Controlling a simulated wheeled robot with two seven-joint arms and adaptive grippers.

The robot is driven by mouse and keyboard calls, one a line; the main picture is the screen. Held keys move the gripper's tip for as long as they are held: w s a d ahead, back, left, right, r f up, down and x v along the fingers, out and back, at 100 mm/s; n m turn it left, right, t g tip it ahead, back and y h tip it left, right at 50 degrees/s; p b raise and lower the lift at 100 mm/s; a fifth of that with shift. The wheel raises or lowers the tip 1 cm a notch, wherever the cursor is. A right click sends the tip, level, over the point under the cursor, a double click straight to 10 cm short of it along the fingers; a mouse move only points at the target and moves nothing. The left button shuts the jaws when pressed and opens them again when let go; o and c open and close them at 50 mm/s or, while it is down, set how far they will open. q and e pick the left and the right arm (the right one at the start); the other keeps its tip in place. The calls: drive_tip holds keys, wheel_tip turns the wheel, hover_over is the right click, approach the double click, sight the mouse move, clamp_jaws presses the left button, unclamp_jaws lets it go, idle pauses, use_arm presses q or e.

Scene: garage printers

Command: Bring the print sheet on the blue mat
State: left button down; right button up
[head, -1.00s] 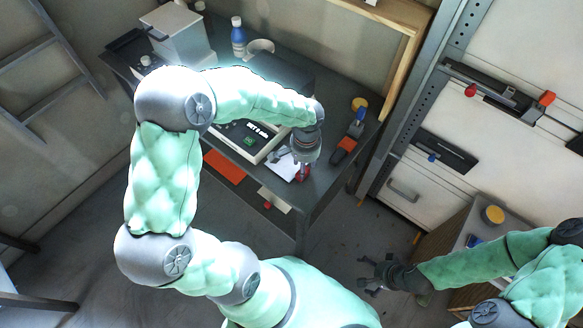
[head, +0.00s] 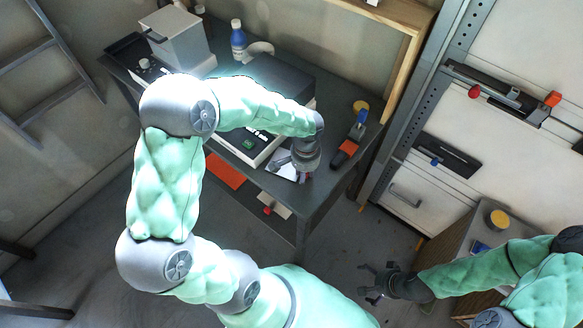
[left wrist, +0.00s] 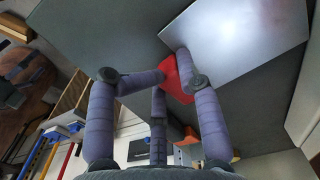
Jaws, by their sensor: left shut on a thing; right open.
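The print sheet (head: 284,168) is a pale, flat sheet at the front of the printer on the dark table. In the left wrist view it is a grey-white plate (left wrist: 240,40) with a red block (left wrist: 178,78) at its edge. My left gripper (head: 305,166) is shut on that red block, with its fingers around it. Its fingers also show in the left wrist view (left wrist: 165,85). My right gripper (head: 374,282) is open and empty above the floor. A small blue patch (head: 480,247) on the right-hand cabinet may be the mat, mostly hidden by my right arm.
The printer (head: 262,148) is partly behind my left arm. An orange-and-black tool (head: 347,150) and a yellow roll (head: 361,106) lie on the table's right part. Another yellow roll (head: 498,219) stands on the cabinet. A wooden frame (head: 409,62) rises behind the table.

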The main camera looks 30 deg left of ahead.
use_arm(q)
drive_tip(key=shift+r+p, duration=2.35)
drive_tip(key=shift+r, duration=0.65)
